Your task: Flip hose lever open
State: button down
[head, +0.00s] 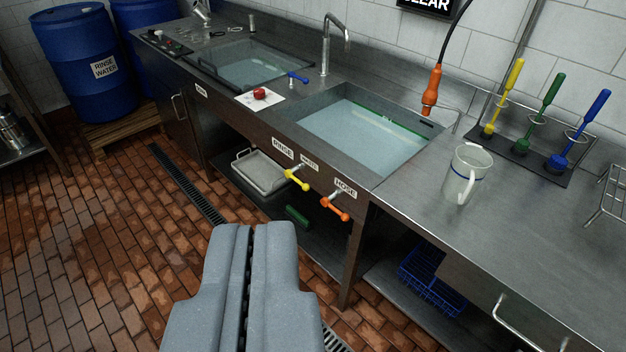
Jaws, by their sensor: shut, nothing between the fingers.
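The orange hose lever (336,209) sits on the sink unit's front edge, right under the HOSE label (346,188). It slants down to the right. A yellow lever (297,179) is just left of it, near the RINSE and WASTE labels. My gripper (252,230) is shut and empty. It points forward at the bottom of the head view, in front of and below the levers, apart from both. An orange hose nozzle (432,89) hangs from a black hose above the right sink's rim.
The right sink (362,131) holds water. A pitcher (465,175) and several colored brushes stand on the right counter. A grey bin (259,167) and a blue basket (432,277) are below. The tiled floor at left is clear.

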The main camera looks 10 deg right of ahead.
aim_at(325, 201)
jog(key=u, duration=0.1)
jog(key=i, duration=1.45)
jog(key=z, duration=0.1)
